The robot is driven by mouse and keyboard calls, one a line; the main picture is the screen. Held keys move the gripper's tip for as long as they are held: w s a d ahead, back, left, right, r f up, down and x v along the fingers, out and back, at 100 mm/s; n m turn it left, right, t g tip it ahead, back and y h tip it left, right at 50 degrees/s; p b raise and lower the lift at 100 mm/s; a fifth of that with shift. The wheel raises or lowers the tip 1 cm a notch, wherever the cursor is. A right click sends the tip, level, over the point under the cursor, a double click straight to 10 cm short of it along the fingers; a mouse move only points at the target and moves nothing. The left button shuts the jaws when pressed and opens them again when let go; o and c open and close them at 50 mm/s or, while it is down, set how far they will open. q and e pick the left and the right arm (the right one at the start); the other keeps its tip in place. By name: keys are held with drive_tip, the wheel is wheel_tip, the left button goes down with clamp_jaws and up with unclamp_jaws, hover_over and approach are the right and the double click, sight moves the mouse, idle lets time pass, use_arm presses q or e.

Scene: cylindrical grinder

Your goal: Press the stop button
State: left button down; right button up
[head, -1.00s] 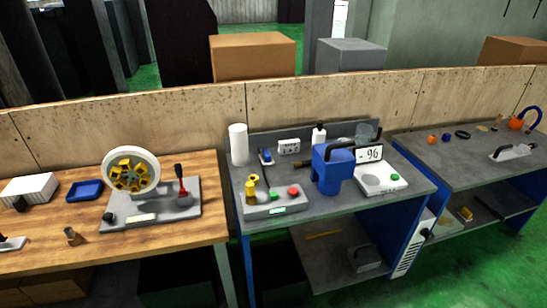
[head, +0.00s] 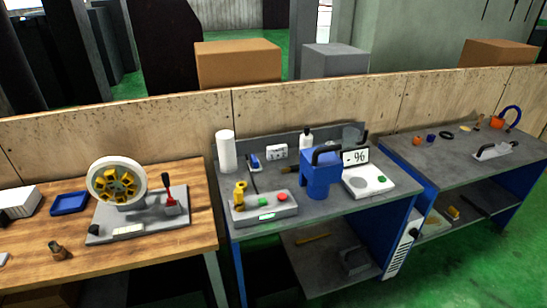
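A small grey control box (head: 262,210) sits at the front left of the middle grey table. On its top are a red button (head: 282,197), a green button (head: 264,202) and a yellow part (head: 240,193) at the left end. Which button is the stop button is not labelled legibly. Neither of my grippers shows in the head view.
A blue machine (head: 321,175) stands right of the control box. A white cylinder (head: 226,151) stands behind it. The wooden table (head: 190,246) at left carries a wheel device (head: 117,182). The right grey table (head: 470,165) holds small items. Green floor (head: 440,270) is open in front.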

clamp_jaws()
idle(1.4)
